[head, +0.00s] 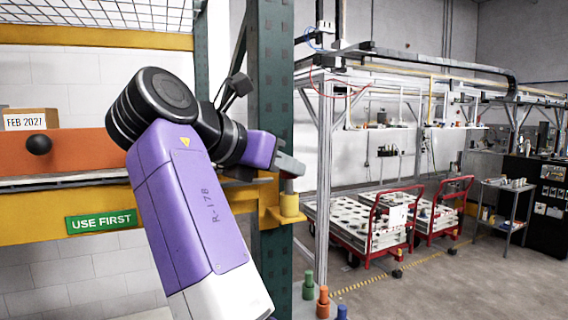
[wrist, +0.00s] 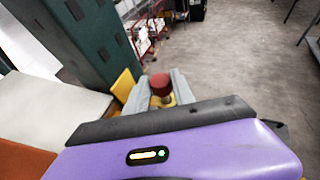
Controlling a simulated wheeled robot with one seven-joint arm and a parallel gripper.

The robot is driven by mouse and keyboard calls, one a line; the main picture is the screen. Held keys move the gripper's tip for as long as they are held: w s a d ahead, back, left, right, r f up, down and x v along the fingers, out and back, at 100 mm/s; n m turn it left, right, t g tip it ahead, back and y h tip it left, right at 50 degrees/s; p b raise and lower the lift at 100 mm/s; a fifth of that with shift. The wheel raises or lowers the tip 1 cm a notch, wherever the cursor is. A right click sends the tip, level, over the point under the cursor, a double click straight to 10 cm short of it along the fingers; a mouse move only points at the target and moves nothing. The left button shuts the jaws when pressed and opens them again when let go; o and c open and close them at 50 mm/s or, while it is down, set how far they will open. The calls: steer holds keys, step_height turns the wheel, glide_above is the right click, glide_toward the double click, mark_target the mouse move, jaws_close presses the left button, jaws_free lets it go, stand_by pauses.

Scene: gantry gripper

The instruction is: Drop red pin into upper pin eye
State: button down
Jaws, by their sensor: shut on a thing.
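My gripper (head: 288,165) is at the end of my purple arm, beside the green upright post. In the wrist view, the grey fingers of my gripper (wrist: 160,92) are shut on the red pin (wrist: 161,82), whose round red head shows between them. The upper pin eye (head: 289,205) is a yellow ring on a bracket at the post. My gripper is above it, with a gap between in the head view. Some yellow shows below the pin head in the wrist view.
The green post (head: 276,120) and orange beam (head: 75,150) stand close to my arm. Below are a green peg (head: 308,285), an orange peg (head: 323,302) and a blue peg (head: 342,312). Red-handled carts (head: 365,225) stand farther back on open floor.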

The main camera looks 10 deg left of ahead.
steer(key=shift+f, duration=0.65)
steer(key=c, duration=1)
jaws_free()
steer(key=shift+f, duration=0.1)
steer(key=b+v, duration=0.2)
steer(key=v, duration=0.6)
steer(key=shift+b, duration=0.35)
